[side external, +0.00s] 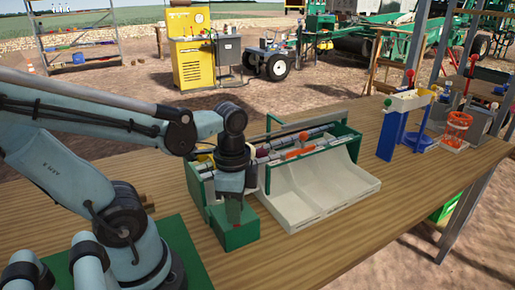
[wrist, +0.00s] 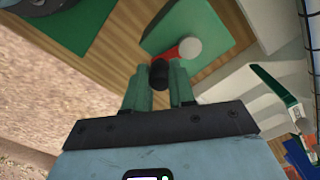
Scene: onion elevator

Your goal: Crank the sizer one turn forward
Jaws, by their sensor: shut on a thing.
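The sizer (side external: 322,190) stands on the wooden table, with a green frame, rollers on top and white sloping trays in front. At its left end is a green box (side external: 236,237); it also shows in the wrist view (wrist: 222,22). On the box, the wrist view shows a crank with a grey round hub (wrist: 190,49), a short red arm (wrist: 170,56) and a black knob (wrist: 158,76). My gripper (wrist: 159,71) is shut on the black knob, one green finger on each side. In the side view my gripper (side external: 234,208) points down over the box and hides most of the crank.
An orange-red handle (side external: 304,140) lies across the sizer's rollers. A blue and white stand (side external: 403,122) and an orange basket (side external: 458,128) are at the right end of the table. The front right tabletop (side external: 390,205) is clear.

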